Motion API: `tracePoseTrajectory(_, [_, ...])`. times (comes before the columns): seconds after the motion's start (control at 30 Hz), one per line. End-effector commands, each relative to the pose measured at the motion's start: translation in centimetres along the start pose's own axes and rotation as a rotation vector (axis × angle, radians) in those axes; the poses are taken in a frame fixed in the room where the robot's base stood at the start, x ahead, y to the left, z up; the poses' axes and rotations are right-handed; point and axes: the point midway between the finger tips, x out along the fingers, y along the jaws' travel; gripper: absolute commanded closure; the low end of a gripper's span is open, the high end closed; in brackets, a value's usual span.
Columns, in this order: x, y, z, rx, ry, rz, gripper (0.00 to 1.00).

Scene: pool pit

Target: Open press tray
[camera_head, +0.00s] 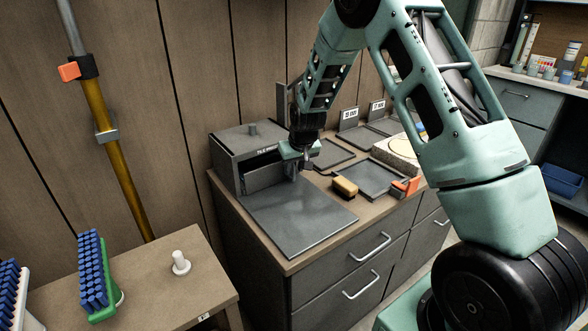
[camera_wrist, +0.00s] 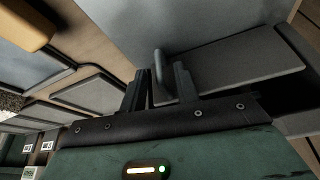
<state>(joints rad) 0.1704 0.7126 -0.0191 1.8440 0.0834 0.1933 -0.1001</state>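The tile press (camera_head: 238,142) is a dark grey box with a knob on top, at the left back of the cabinet top. Its grey tray front (camera_head: 264,178) stands at the dark front opening; it also shows in the wrist view (camera_wrist: 245,68). I cannot tell how far out the tray is. A grey upright handle (camera_wrist: 159,64) is on the tray. My gripper (camera_head: 303,166) is low in front of the press. In the wrist view, my gripper's fingers (camera_wrist: 160,86) are apart, with the handle between or just beyond them. Contact with it is not clear.
A flat grey plate (camera_head: 297,218) lies clear in front of the press. A yellow-brown sponge (camera_head: 345,187), a shallow grey tray (camera_head: 374,180) and an orange-handled tool (camera_head: 405,186) lie to the right.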

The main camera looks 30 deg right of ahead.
Motion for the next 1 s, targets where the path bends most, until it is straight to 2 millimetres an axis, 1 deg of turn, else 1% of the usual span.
tracePoseTrajectory(0.03, [0.49, 0.00, 0.04, 0.000, -0.001, 0.000, 0.69])
tracePoseTrajectory(0.13, [0.97, 0.00, -0.03, 0.000, 0.001, 0.000, 0.69])
tracePoseTrajectory(0.43, [1.14, -0.01, -0.02, 0.000, 0.001, 0.000, 0.69])
tracePoseTrajectory(0.47, [1.14, -0.01, -0.02, 0.000, 0.001, 0.000, 0.75])
tracePoseTrajectory(0.5, [1.14, -0.01, -0.01, 0.000, 0.001, 0.000, 0.86])
tracePoseTrajectory(0.53, [1.14, -0.01, -0.01, 0.000, 0.001, 0.000, 0.94])
tracePoseTrajectory(0.57, [1.13, -0.01, -0.01, 0.000, 0.001, 0.000, 1.00])
tracePoseTrajectory(1.0, [1.12, 0.06, 0.01, 0.003, 0.000, 0.001, 1.00])
